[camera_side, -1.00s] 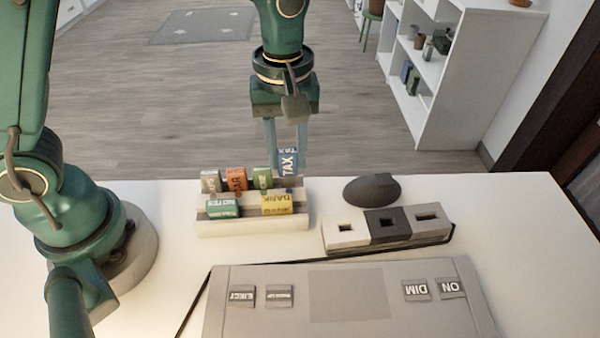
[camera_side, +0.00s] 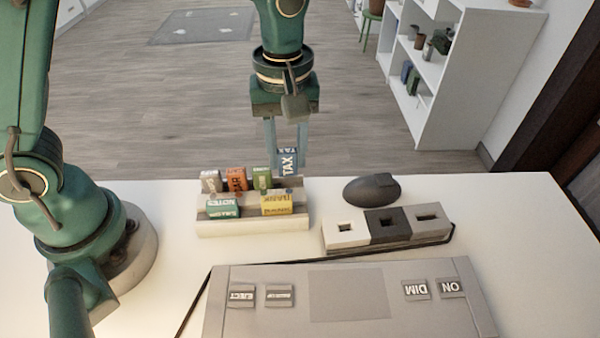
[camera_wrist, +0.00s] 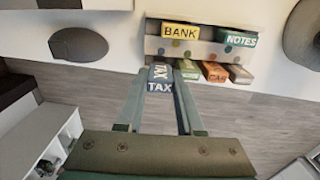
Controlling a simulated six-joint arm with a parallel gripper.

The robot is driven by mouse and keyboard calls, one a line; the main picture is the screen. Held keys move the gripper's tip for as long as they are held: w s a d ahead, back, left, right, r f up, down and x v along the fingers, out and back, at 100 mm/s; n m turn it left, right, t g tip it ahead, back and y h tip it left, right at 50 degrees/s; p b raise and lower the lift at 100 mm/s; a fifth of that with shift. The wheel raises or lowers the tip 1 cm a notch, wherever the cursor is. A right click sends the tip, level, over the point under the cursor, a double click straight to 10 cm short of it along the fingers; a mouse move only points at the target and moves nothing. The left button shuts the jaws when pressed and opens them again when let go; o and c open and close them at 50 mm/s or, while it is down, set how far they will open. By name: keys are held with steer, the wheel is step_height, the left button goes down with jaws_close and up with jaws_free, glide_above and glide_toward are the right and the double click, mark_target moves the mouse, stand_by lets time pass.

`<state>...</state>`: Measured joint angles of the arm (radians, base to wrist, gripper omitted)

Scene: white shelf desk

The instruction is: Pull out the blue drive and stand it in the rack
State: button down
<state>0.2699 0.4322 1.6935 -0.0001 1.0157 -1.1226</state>
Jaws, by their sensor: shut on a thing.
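The blue drive (camera_side: 288,162), marked TAX, is upright between the fingers of my gripper (camera_side: 287,150). In the wrist view the blue drive (camera_wrist: 160,78) shows between the fingertips (camera_wrist: 160,82). My gripper is shut on it. The drive is at the right end of the rack's (camera_side: 252,225) back row, in line with the drives there. I cannot tell whether its lower end is seated in a slot. The rack also holds a grey-brown drive (camera_side: 211,181), an orange drive (camera_side: 237,179), a green drive (camera_side: 262,179), a NOTES drive (camera_side: 223,209) and a yellow BANK drive (camera_side: 277,204).
A dark mouse-like object (camera_side: 371,190) lies right of the rack. A block with several square openings (camera_side: 388,228) stands in front of it. A grey panel with labelled keys (camera_side: 350,295) fills the front. The desk's right side (camera_side: 520,225) is clear.

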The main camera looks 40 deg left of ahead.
mark_target(288, 173)
steer(key=shift+f, duration=1.7)
stand_by(0.3)
steer(key=shift+c, duration=2.3)
jaws_free()
steer(key=shift+r, duration=2.55)
